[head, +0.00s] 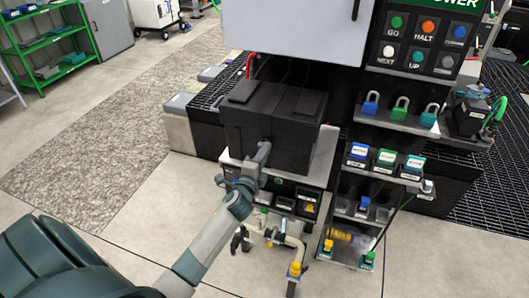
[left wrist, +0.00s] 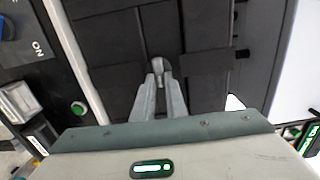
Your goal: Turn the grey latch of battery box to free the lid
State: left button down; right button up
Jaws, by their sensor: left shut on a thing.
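The black battery box (head: 272,125) stands on a grey ledge in the head view, its front face towards me. My left gripper (head: 264,147) reaches up to the middle of that front face. In the left wrist view the box's dark panels (left wrist: 112,88) fill the middle. The small grey latch (left wrist: 159,70) shows between the tips of my left gripper (left wrist: 160,82), which is shut on it. In the head view the gripper hides the latch, and I cannot tell how far it is turned. My right gripper is not in view.
A grey cabinet (head: 293,27) hangs above and behind the box. To the right are a button panel (head: 420,40), a shelf with padlocks (head: 400,122) and small labelled boxes (head: 386,157). Pipes with a yellow valve (head: 295,269) stand below. The floor at left is free.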

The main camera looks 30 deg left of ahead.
pick_arm(q)
jog(key=c, duration=1.8)
grip_release()
jog(key=shift+s, duration=0.1)
jog(key=b+v, duration=0.4)
jog(key=v, duration=1.3)
jog(key=shift+s+f, duration=0.1)
jog(key=shift+f, duration=0.05)
